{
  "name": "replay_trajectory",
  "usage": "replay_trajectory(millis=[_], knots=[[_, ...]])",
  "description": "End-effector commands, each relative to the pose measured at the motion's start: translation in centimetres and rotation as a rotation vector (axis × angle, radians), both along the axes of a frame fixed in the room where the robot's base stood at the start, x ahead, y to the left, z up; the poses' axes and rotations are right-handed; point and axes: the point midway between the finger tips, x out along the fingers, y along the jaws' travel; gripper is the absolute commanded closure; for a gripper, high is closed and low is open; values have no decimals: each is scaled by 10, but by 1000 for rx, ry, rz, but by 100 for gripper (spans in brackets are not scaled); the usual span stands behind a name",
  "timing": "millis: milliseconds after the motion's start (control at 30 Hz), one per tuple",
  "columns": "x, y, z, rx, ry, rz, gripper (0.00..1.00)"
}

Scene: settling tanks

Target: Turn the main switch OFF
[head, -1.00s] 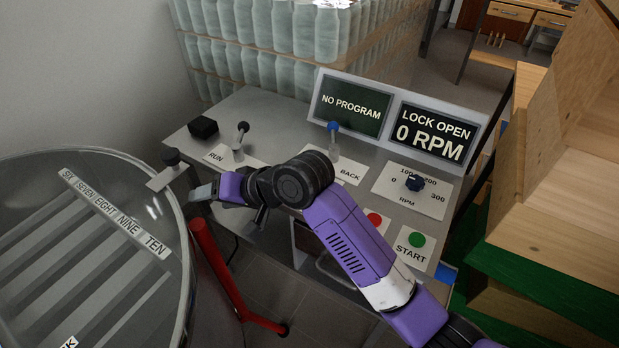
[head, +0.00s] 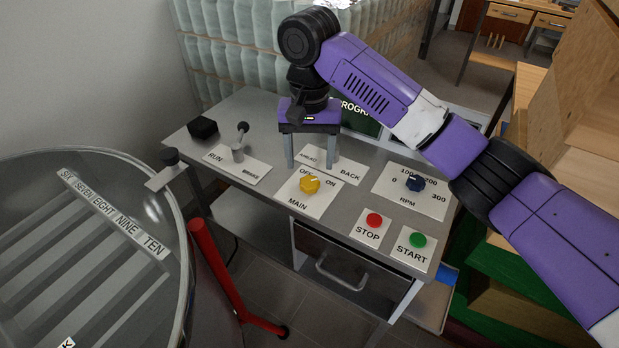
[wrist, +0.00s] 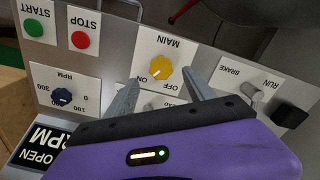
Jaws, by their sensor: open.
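The main switch is a yellow knob (head: 310,185) on a white plate marked OFF, ON and MAIN, on the grey console top. It also shows in the wrist view (wrist: 160,69). Its pale mark seems to point toward ON, on the right in the head view. My gripper (head: 311,167) points down just behind the knob, with its fingers apart and nothing between them. In the wrist view the gripper's fingertips (wrist: 160,80) lie to either side of the knob, apart from it. My gripper hides part of the AHEAD/BACK plate (head: 346,171) and its lever.
A RUN/BRAKE lever (head: 239,143) and a black box (head: 203,128) stand to the left. The RPM dial (head: 415,183), red STOP button (head: 374,220) and green START button (head: 418,240) lie to the right. A glass-topped tank (head: 95,250) is at the left.

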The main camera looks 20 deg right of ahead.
Motion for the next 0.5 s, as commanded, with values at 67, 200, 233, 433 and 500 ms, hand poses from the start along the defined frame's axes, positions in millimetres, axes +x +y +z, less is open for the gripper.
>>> replay_trajectory(millis=[67,200,233,433,500], knots=[[-1,0,-15,2,4,0,37],[0,-1,-35,2,1,-1,37],[-1,0,-40,1,2,0,37],[0,0,-60,3,-1,1,37],[0,0,-63,2,-1,1,37]])
